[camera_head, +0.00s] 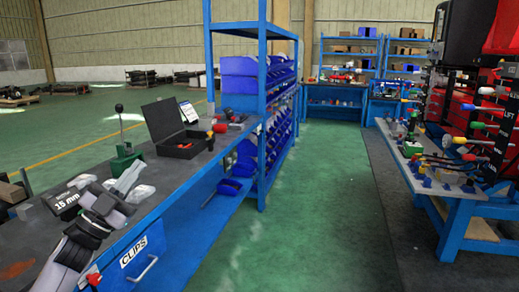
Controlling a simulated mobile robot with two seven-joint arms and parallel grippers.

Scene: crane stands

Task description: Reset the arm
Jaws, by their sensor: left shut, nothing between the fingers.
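My left arm comes in from the bottom left, and its grey and black gripper (128,178) is over the near end of the blue-framed workbench (180,190). The gripper is shut with nothing seen between its fingers. Beside it is a dark box labelled "15 mm" (66,201); I cannot tell whether they touch. My right gripper is not in view.
An open black case (183,147) and a green lever press (122,155) stand on the bench. A blue shelf rack (262,100) rises behind. At right is a tool-covered table (425,165). The green aisle (310,200) between is clear.

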